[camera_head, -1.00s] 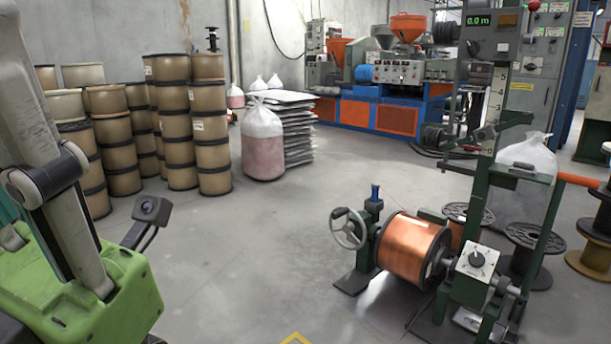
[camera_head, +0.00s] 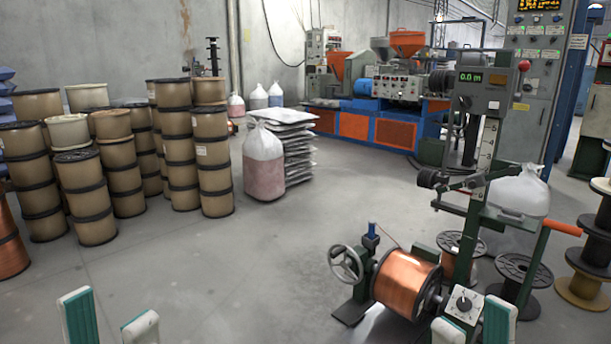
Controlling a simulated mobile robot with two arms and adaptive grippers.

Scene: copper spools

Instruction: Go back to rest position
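My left gripper (camera_head: 109,310) shows at the bottom left edge of the head view. Its two white fingers with green pads stand apart with only floor between them, so it is open and empty. My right gripper (camera_head: 473,322) shows at the bottom edge, right of centre. Its two fingers are also apart, in front of the winding machine in the picture. Nothing shows held between them. The rest of both grippers is cut off by the frame.
A winding machine with a copper spool (camera_head: 405,283) and handwheel (camera_head: 347,264) stands at lower right. Stacks of brown spools (camera_head: 95,225) fill the left. A clear bag (camera_head: 264,165) stands beside stacked sheets (camera_head: 297,150). The middle floor is clear.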

